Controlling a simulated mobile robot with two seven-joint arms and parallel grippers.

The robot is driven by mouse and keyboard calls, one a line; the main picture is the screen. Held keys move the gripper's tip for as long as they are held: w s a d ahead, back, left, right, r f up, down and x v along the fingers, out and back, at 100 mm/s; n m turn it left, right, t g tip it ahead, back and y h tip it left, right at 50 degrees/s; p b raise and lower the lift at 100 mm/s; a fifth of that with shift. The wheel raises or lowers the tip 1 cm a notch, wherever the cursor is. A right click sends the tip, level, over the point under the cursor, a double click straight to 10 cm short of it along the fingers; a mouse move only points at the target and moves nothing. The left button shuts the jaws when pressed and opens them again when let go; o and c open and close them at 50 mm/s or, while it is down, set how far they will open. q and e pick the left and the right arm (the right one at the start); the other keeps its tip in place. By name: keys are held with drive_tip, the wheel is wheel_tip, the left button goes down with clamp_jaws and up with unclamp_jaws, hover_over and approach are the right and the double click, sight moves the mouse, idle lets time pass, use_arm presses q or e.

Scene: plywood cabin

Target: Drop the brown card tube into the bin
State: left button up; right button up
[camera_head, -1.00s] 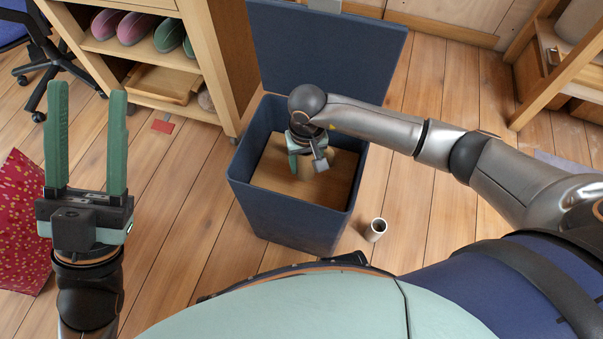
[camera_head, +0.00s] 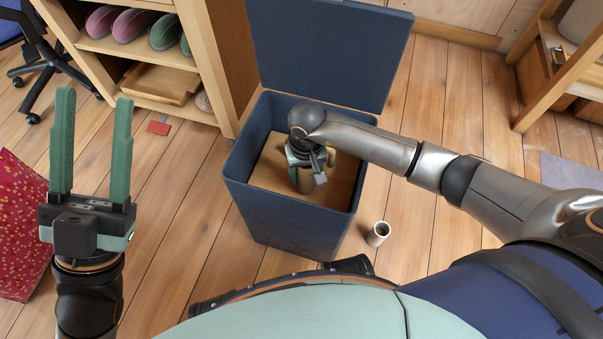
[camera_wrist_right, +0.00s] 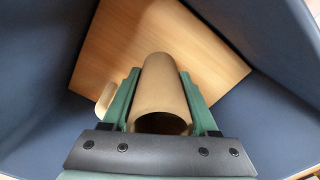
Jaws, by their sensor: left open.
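The brown card tube (camera_wrist_right: 163,85) lies lengthwise between the green fingers of my right gripper (camera_wrist_right: 160,100) in the right wrist view, with a finger against each side and its open end towards the camera. In the head view my right gripper (camera_head: 308,178) reaches down inside the dark blue bin (camera_head: 285,222), over its wooden-looking bottom, and partly hides the tube. The bin's lid (camera_head: 330,50) stands open at the back. I cannot tell whether the tube touches the bottom. My left gripper (camera_head: 91,150) is open and empty, pointing up at the left.
A paler tube (camera_head: 378,234) stands on the floor right of the bin. A small pale object (camera_wrist_right: 105,100) lies inside the bin. A wooden shelf (camera_head: 160,50) is behind left, a red patterned thing (camera_head: 22,225) at far left. Floor right of the bin is mostly clear.

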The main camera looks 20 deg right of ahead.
drive_tip(key=o, duration=0.5)
use_arm(q)
drive_tip(key=shift+r, duration=0.1)
use_arm(e)
wheel_tip(320, 180, up, 13)
drive_tip(key=p, duration=0.4)
drive_tip(key=shift+f, duration=0.2)
use_arm(q)
drive_tip(key=r, duration=0.4)
drive_tip(key=shift+a+r, duration=0.3)
drive_tip(key=shift+r, duration=0.05)
